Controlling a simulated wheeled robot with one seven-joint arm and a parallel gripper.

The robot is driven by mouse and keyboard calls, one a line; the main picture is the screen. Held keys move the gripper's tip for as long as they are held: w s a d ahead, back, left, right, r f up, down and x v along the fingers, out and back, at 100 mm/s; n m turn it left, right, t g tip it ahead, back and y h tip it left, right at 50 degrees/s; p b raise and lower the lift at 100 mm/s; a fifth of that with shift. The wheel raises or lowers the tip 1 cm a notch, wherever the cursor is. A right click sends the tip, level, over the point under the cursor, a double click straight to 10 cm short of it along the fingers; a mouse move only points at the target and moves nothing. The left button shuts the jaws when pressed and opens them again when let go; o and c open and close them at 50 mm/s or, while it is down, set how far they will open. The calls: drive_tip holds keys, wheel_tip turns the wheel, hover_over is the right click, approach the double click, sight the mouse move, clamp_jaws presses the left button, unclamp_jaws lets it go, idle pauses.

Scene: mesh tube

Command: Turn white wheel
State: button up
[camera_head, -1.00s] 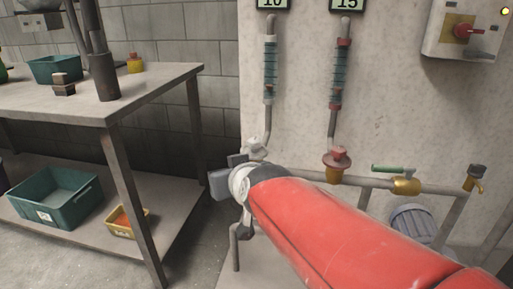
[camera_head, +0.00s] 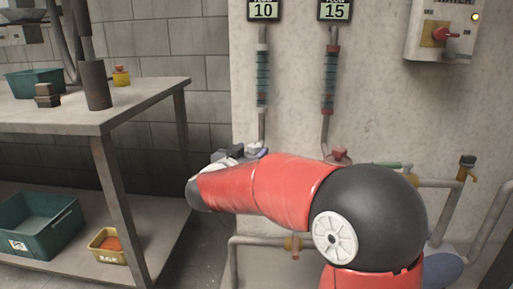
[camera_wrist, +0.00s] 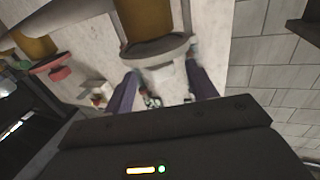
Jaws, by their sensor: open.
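The white wheel (camera_head: 252,147) sits on the pipe below the left gauge tube and shows only in part beyond my arm in the head view. In the wrist view a pale wheel-like part (camera_wrist: 168,82), apparently the white wheel, lies in front of a grey collar and brass-coloured body. My gripper (camera_wrist: 162,74) is open, with one dark bluish finger on each side of this pale part. Whether the fingers touch it I cannot tell. In the head view my red arm hides most of my gripper.
A red wheel (camera_head: 339,155) sits to the right under the second tube, and a green-handled valve (camera_head: 392,165) is farther right. A switch box (camera_head: 440,32) hangs upper right. A workbench (camera_head: 130,105) with bins stands at left.

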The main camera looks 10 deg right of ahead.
sight(257, 144)
drive_tip(key=shift+x, duration=2.3)
drive_tip(key=shift+c, duration=0.5)
drive_tip(key=c, duration=0.9)
drive_tip(key=shift+n+t+y+b, duration=0.3)
drive_tip(key=shift+n+y, duration=0.1)
drive_tip(key=shift+y, duration=0.1)
